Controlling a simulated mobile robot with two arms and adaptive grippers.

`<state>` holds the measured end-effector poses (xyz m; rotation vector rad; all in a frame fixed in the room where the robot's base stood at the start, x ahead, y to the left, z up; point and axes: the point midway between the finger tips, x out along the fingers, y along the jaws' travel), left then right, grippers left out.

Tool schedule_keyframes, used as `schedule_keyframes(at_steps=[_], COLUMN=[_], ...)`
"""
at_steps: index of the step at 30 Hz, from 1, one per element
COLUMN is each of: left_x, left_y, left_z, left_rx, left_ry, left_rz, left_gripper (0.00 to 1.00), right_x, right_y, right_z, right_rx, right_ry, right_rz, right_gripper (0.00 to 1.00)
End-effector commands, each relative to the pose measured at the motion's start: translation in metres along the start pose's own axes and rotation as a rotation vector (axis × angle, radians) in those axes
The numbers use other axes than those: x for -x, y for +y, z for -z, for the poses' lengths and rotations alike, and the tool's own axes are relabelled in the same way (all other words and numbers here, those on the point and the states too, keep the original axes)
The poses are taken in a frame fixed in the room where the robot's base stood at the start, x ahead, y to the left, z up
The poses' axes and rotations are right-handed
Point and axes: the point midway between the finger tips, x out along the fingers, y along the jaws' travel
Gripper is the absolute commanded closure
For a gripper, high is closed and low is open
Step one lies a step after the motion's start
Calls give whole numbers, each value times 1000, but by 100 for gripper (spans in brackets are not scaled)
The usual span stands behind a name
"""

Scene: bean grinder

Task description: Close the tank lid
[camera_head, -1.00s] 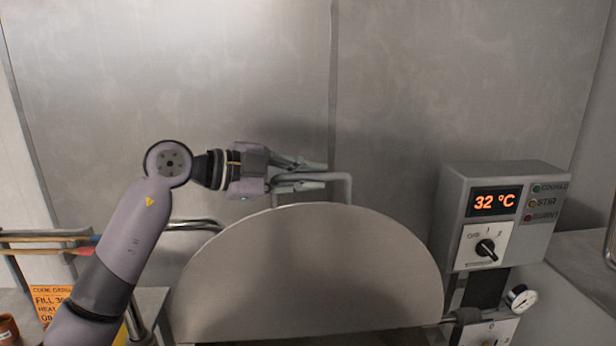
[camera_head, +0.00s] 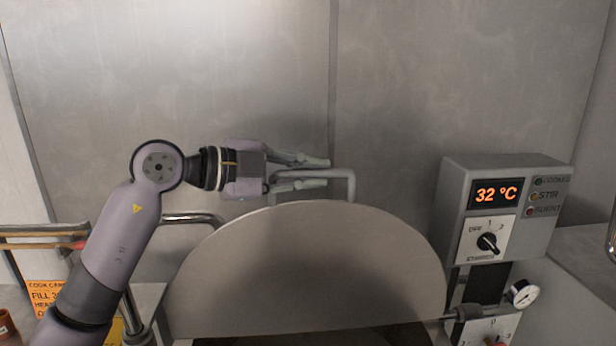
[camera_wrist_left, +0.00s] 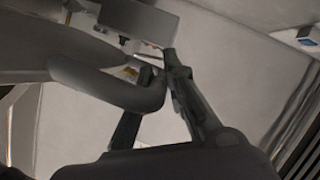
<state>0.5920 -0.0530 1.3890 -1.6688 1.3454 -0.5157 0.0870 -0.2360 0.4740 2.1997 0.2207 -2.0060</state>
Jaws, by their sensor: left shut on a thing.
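The tank lid (camera_head: 305,265) is a grey half-round metal plate standing raised, its curved edge up. A bent bar handle (camera_head: 351,187) sticks up behind its top edge. My left gripper (camera_head: 326,172) reaches in from the left and is shut on the handle, with one finger on each side of the bar. In the left wrist view the thick grey handle (camera_wrist_left: 95,78) passes between the dark fingers (camera_wrist_left: 150,95). A dark strip of the tank's inside shows below the lid; most of the tank is out of frame. My right gripper is not in view.
A control box (camera_head: 506,208) with a 32 °C display and a knob stands right of the lid, with a pressure gauge (camera_head: 523,293) below. A metal pipe rail (camera_head: 190,218) and an orange sign (camera_head: 47,297) are at left. A bare metal wall stands behind.

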Motion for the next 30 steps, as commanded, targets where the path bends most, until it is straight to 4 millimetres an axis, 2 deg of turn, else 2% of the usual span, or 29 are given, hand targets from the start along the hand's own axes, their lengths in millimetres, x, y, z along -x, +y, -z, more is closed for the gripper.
schedule_keyframes(at_steps=[1,12,18,24,30], left_x=[2,27,37,43,46], left_y=[12,78,111,134,144], left_z=[4,65,88,103,110], left_rx=[-31,-269,-379,-455,-491], left_ry=[-1,2,1,1,-1], left_rz=[11,111,157,190,205], left_gripper=[100,100,100,100,100], right_x=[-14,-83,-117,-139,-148], right_y=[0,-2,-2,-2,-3], right_z=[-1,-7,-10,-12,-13], right_rx=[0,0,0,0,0], right_ry=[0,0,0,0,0], right_rz=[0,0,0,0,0], right_gripper=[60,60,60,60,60])
